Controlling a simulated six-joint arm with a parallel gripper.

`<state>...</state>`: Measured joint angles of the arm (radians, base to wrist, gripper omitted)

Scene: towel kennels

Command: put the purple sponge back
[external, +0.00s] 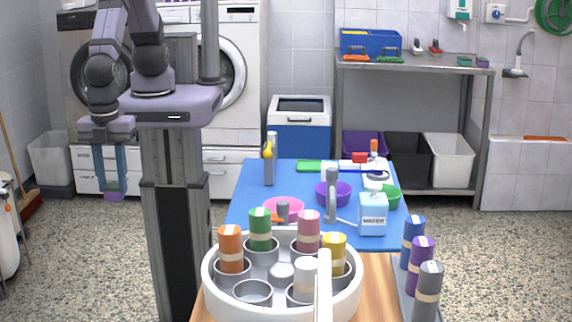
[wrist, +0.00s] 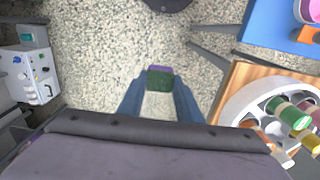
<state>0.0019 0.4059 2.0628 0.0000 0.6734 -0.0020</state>
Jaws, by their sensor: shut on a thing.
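My gripper (external: 114,186) hangs at the left, well away from the blue table, over the floor. It is shut on a small block, the purple sponge (external: 113,197), which shows purple at the fingertips. In the wrist view the sponge (wrist: 159,79) sits between the two blue fingers, with a dark green face and a purple edge. Two small blocks, one green (external: 464,62) and one purple-grey (external: 483,63), lie at the right end of the steel shelf top.
The blue table (external: 250,200) holds bowls, bottles and a water jug (external: 372,214). In front is a white round carousel (external: 212,285) with coloured rolls and an empty cup (external: 252,291). Blue, purple and grey rolls stand at its right. A blue caddy (external: 370,42) sits on the steel shelf.

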